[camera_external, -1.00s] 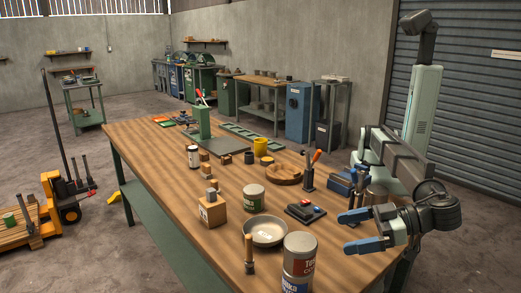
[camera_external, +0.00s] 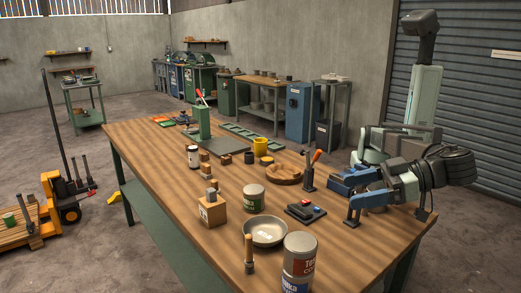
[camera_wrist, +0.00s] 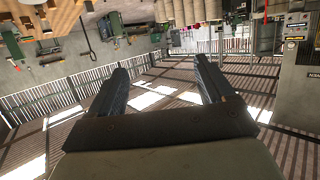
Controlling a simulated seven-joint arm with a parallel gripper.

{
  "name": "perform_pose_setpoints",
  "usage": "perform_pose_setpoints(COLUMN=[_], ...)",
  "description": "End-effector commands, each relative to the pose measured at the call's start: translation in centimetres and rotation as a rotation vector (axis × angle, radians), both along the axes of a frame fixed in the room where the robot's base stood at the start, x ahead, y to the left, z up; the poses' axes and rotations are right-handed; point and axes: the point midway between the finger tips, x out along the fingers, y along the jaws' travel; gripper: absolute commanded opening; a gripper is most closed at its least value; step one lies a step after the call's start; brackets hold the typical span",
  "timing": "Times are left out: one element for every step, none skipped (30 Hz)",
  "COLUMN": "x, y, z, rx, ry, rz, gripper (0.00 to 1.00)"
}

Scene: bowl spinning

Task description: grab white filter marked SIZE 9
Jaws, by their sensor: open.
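A pale shallow bowl (camera_external: 252,238) sits near the front of the wooden table. A small white patch with marks (camera_external: 265,236) shows inside it; the marks are too small to read, so I cannot tell whether it is the SIZE 9 filter. In the wrist view both fingers (camera_wrist: 162,82) stand apart and empty, facing the room with no bowl in sight.
Red-and-white cans (camera_external: 300,254) stand by the bowl, with an upright wooden-handled tool (camera_external: 249,252) in front.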

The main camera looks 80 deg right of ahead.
Motion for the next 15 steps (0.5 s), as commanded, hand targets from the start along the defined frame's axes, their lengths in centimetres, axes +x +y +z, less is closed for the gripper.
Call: perform_pose_setpoints(x=[1.1,2.0,3.0,3.8,4.5,5.6,6.4,7.2,8.4,9.2,10.2,11.6,12.6,13.7,15.2], y=[-0.5,-0.9,-1.3,-1.6,-1.9,-2.3,-2.7,-3.1,-3.7,-4.1,-4.6,-5.3,-5.9,-6.6,-7.5], z=[0.1,-0.3,-0.7,-0.9,-1.2,-1.5,-1.7,-2.0,-2.4,-2.7,-3.0,-3.4,-3.7,-4.1,-4.6], rx=[-0.011,-0.023,-0.036,-0.047,-0.056,-0.071,-0.080,-0.091,-0.105,-0.115,-0.127,-0.142,-0.152,-0.162,-0.177], ry=[0.015,0.029,0.047,0.059,0.074,0.093,0.108,0.123,0.143,0.161,0.178,0.202,0.222,0.243,0.271], rz=[-0.002,0.000,0.003,0.005,0.009,0.013,0.016,0.019,0.025,0.030,0.035,0.044,0.050,0.058,0.070], gripper=[0.82,0.82,0.82,0.82,0.82,0.82,0.82,0.82,0.82,0.82,0.82,0.82,0.82,0.82,0.82])
